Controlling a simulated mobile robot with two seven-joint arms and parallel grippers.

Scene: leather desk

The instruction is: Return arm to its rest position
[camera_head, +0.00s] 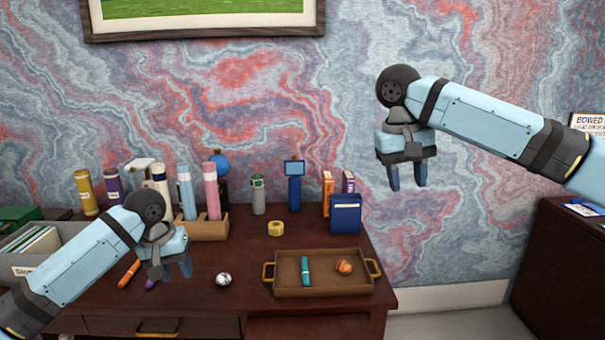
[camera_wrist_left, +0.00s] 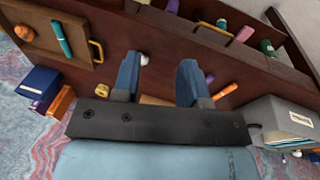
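My left gripper (camera_head: 177,270) is over the left part of the dark desk, near an orange marker (camera_head: 129,274) and a purple item (camera_head: 152,284). In the left wrist view its two blue fingers (camera_wrist_left: 157,78) stand apart with nothing held between them. My right gripper (camera_head: 407,178) hangs in the air right of the desk, in front of the marbled wall. Its fingers point down, with a gap and nothing between them.
A brown tray (camera_head: 325,290) on the desk holds a teal marker (camera_head: 305,271) and an orange object (camera_head: 344,267). A silver ball (camera_head: 223,280) and yellow tape roll (camera_head: 276,228) lie nearby. Bottles stand along the back. A grey file box (camera_head: 22,264) is at left.

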